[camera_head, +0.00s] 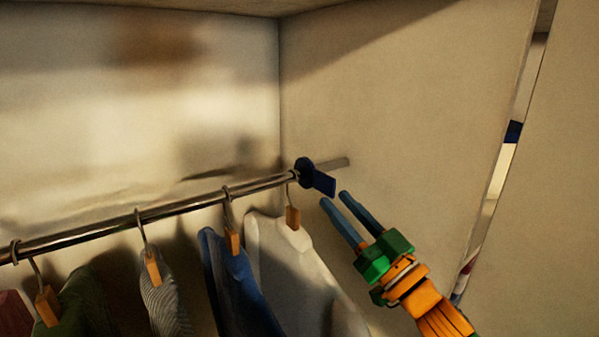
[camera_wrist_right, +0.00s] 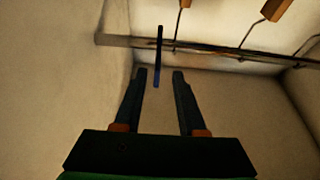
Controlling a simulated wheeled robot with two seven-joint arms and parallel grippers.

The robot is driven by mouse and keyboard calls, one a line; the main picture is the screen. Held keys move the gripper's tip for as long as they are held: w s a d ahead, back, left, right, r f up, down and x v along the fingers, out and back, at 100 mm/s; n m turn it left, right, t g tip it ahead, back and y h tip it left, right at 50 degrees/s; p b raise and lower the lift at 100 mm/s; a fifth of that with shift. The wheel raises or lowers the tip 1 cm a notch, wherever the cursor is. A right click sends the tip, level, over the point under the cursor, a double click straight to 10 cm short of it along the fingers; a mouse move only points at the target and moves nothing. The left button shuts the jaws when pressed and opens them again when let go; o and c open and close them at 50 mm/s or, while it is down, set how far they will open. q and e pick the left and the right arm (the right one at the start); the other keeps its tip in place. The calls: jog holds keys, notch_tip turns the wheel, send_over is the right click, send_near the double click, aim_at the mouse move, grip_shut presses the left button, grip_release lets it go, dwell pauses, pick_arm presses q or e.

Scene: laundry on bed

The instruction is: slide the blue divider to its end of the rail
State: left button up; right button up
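The blue divider (camera_head: 306,172) sits on the metal rail (camera_head: 170,208) near the rail's right end, close to the side wall. Its flat tab sticks out to the right and down. In the right wrist view the divider (camera_wrist_right: 159,55) shows edge-on as a thin upright strip, its lower end between the fingertip lines. My right gripper (camera_head: 334,199) is open, its two fingers apart, just below and right of the tab in the head view. I cannot tell whether the fingers touch the tab. My left gripper is not in view.
Several garments hang on hooks with wooden blocks left of the divider; the white one (camera_head: 290,262) is nearest, then a blue one (camera_head: 240,290). The closet's side wall (camera_head: 410,90) stands at the right. A short stretch of rail is bare beyond the divider.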

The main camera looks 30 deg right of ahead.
aim_at(335, 188)
jog(key=w+r+p, duration=0.3)
jog(key=w, duration=0.1)
jog(key=shift+r, duration=0.2)
jog(key=shift+w+f, duration=0.1)
jog(key=shift+w, duration=0.35)
jog(key=shift+s, duration=0.25)
jog(key=shift+c, duration=0.2)
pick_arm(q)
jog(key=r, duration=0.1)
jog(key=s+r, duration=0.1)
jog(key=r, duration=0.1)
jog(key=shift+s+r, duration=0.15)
pick_arm(e)
grip_shut()
jog(key=shift+w+d, duration=0.1)
jog(key=shift+d, duration=1.8)
